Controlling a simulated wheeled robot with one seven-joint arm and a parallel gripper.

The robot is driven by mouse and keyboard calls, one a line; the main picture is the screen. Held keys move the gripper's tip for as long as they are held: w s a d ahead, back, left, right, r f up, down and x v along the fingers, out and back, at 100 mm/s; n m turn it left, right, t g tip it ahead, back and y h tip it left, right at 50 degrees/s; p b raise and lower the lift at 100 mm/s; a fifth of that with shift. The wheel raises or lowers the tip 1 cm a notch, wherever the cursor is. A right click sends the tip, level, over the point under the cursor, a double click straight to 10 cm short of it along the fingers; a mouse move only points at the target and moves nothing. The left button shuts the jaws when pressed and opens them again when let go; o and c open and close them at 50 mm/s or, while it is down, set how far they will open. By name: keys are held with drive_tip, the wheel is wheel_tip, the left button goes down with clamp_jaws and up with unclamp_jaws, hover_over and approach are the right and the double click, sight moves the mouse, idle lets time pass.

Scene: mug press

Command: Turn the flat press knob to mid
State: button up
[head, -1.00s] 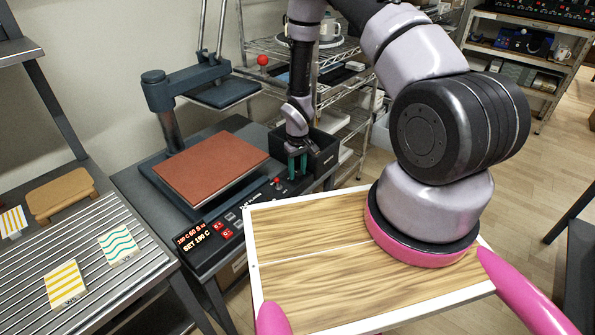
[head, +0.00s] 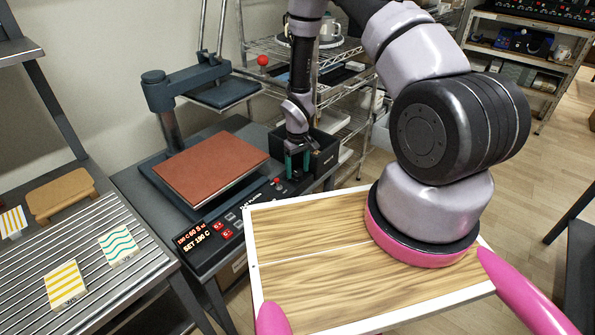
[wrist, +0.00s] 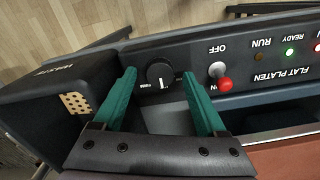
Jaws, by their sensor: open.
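The flat press knob (wrist: 160,72) is a round black dial with a white pointer line on its front panel in the wrist view. The pointer points toward the bottom of that picture, and small lettering beside the dial is too blurred to read. My gripper (wrist: 159,76) is open, with one green finger on each side of the knob; I cannot tell whether either finger touches it. In the head view my gripper (head: 298,164) is low over the right end of the press panel and hides the knob. The flat press (head: 208,166) has a red-brown platen.
A red-tipped toggle switch (wrist: 222,80) sits close beside one finger. A dark bin (head: 322,155) stands right by the gripper; it also shows at left in the wrist view (wrist: 65,105). A display (head: 197,241) reads "SET 190 C".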

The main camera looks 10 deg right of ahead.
wheel_tip(320, 180, up, 10)
drive_tip(key=shift+f, duration=0.15)
idle(0.3)
wheel_tip(320, 180, up, 15)
drive_tip(key=m+t, duration=0.2)
hover_over(298, 173)
drive_tip(key=w+d, duration=0.2)
drive_tip(key=s+d+r+m+t, duration=0.15)
drive_tip(key=s+r, duration=0.25)
drive_tip(key=r, duration=0.9)
drive_tip(key=s+d+r+m+t+y, duration=0.2)
drive_tip(key=s+r+m+t, duration=0.1)
drive_tip(key=s+r, duration=1.6)
drive_tip(key=shift+s+m+t, duration=0.35)
drive_tip(key=shift+s+m, duration=0.2)
drive_tip(key=shift+m, duration=0.3)
